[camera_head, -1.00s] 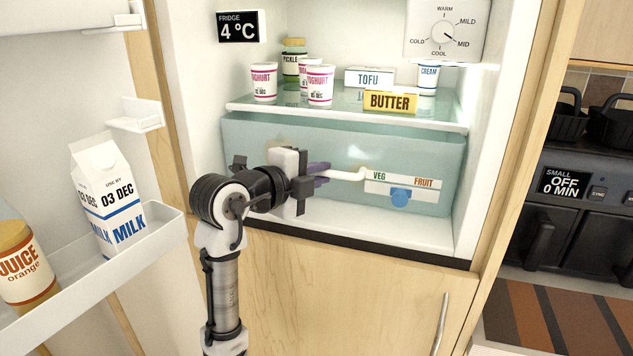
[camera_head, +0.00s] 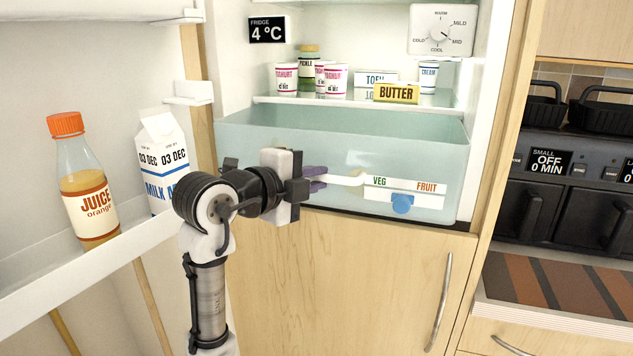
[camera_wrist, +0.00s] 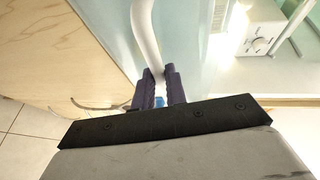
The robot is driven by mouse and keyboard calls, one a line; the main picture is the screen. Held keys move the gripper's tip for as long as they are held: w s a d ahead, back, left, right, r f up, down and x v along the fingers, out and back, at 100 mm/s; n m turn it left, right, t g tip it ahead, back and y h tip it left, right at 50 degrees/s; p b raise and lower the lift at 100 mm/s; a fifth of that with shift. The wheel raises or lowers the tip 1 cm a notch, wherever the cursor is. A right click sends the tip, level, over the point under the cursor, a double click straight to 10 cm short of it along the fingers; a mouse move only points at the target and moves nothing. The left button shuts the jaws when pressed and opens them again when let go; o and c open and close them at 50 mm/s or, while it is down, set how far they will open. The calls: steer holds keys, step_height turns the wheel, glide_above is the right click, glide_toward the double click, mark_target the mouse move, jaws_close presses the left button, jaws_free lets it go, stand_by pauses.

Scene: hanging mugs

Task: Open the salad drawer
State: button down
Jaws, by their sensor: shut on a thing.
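The salad drawer (camera_head: 270,141) is a pale teal, see-through bin under the lowest glass shelf. It stands pulled forward, its open top showing in front of the shelf. Its front carries a VEG/FRUIT label strip (camera_head: 408,184) with a blue slider knob (camera_head: 402,203). A white bar handle (camera_head: 347,180) sticks out at the left of the label. My gripper (camera_head: 318,179) is shut on this handle. In the wrist view the purple fingers (camera_wrist: 160,90) close around the end of the white handle (camera_wrist: 146,35). The drawer's lower left front is hidden behind my arm.
The open fridge door at left holds a juice bottle (camera_head: 86,185) and a milk carton (camera_head: 163,160) on its shelf. Yoghurts, a pickle jar, tofu, butter (camera_head: 396,93) and cream stand on the glass shelf above. A wooden cupboard (camera_head: 345,275) lies below; black ovens (camera_head: 570,210) stand at right.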

steer(key=shift+s+a+b, duration=0.2)
steer(key=shift+s+a, duration=0.05)
steer(key=shift+s, duration=0.45)
steer(key=shift+s+a+b, duration=0.15)
steer(key=shift+s+a, duration=0.05)
steer(key=shift+s, duration=0.45)
steer(key=c, duration=1.4)
jaws_free()
steer(key=shift+c, duration=0.2)
steer(key=shift+a, duration=0.1)
steer(key=b+v, duration=0.3)
steer(key=v, duration=1)
steer(key=shift+s+a, duration=0.2)
steer(key=shift+s, duration=0.1)
